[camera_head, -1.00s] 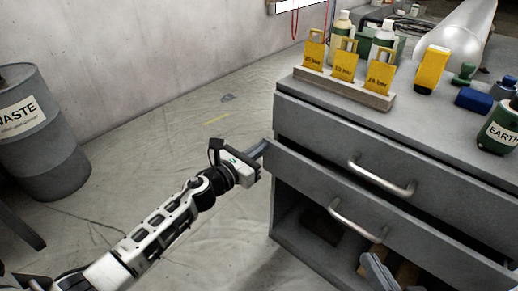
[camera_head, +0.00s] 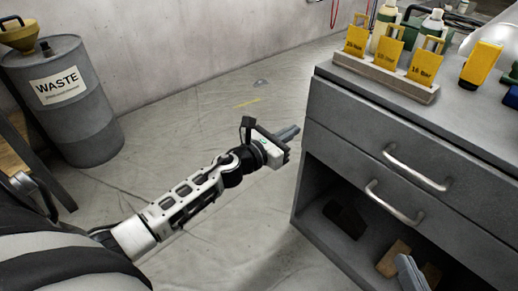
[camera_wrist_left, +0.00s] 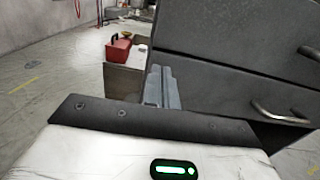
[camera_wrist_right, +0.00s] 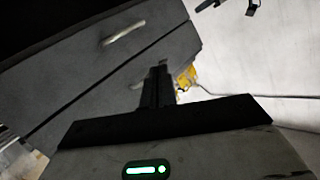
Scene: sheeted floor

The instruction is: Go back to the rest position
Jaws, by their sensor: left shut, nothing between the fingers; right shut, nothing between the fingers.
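My left gripper (camera_head: 288,132) is in the middle of the head view, shut and empty. It is just left of the grey drawer cabinet, over the floor; its shut fingers (camera_wrist_left: 161,88) also show in the left wrist view in front of the cabinet. My right gripper (camera_head: 412,274) shows only in part at the bottom edge of the head view, in front of the cabinet's lower opening. In the right wrist view its dark fingers (camera_wrist_right: 158,86) are together and empty, with the cabinet behind them.
The grey cabinet (camera_head: 340,120) has two handled drawers above an open compartment with brown blocks (camera_head: 394,258) inside. Yellow tags (camera_head: 390,52) in a holder stand on top. A waste drum (camera_head: 75,120) is at the left. Floor between drum and cabinet is clear.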

